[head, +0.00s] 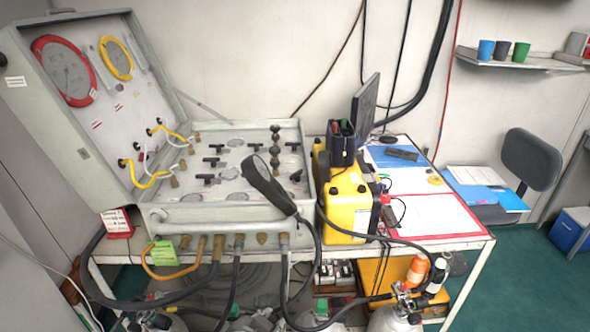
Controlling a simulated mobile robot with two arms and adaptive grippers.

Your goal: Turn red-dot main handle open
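The air panel (232,131) is a grey case with its lid open, standing on the table at left. Several black T-shaped handles (211,161) and round dark knobs (275,150) sit on its flat face. The handles are small here, and I cannot make out a red dot on any of them, so I cannot tell which is the red-dot main handle or how it is turned. A dark paddle-shaped object (265,184) hides part of the panel's front right. Neither of my grippers is in view.
The lid (82,118) carries a red-rimmed gauge (63,71) and a yellow-rimmed gauge (116,58). Yellow hoses (152,180) join lid and panel. Black hoses (235,280) hang in front. A yellow case (347,205) and a monitor (366,108) stand close at the right.

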